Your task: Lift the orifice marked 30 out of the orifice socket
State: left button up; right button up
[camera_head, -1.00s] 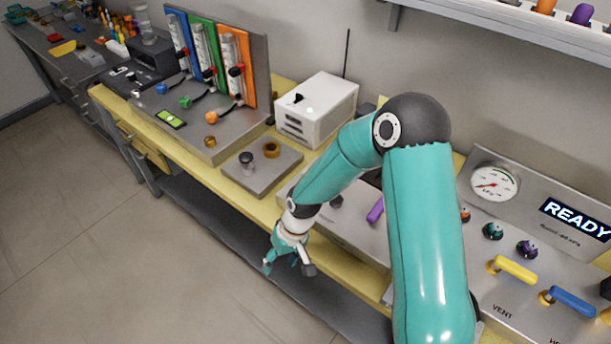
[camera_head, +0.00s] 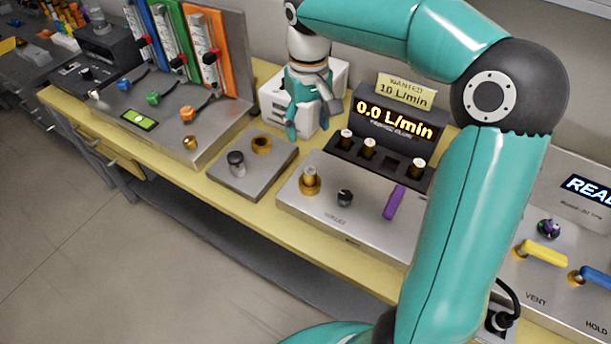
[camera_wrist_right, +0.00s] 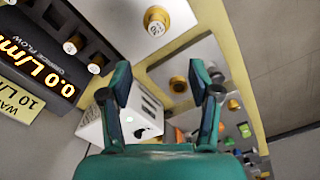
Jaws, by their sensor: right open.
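The orifice (camera_head: 310,172) with a white top stands upright in a brass orifice socket (camera_head: 309,186) at the left of the flow panel. In the right wrist view the orifice (camera_wrist_right: 156,27) shows its marked white top near the upper edge; I cannot read the mark surely. My right gripper (camera_head: 313,122) is open and empty, above and behind the socket, in front of the white box. In the right wrist view its spread fingers (camera_wrist_right: 160,82) have nothing between them and are apart from the orifice. My left gripper is not in view.
More white-topped orifices (camera_head: 369,148) sit in the dark rack below the display reading 0.0 L/min. A purple lever (camera_head: 394,202) and a black knob (camera_head: 344,198) stand right of the socket. A grey plate (camera_head: 226,178) with a brass ring lies left. The white box (camera_head: 277,107) stands behind.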

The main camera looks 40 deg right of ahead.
send_near(310, 171)
notch_tip(310, 171, down, 5)
jog(key=shift+f, duration=0.15)
jog(key=shift+f+p, duration=0.35)
jog(key=shift+f, duration=2.35)
grip_shut()
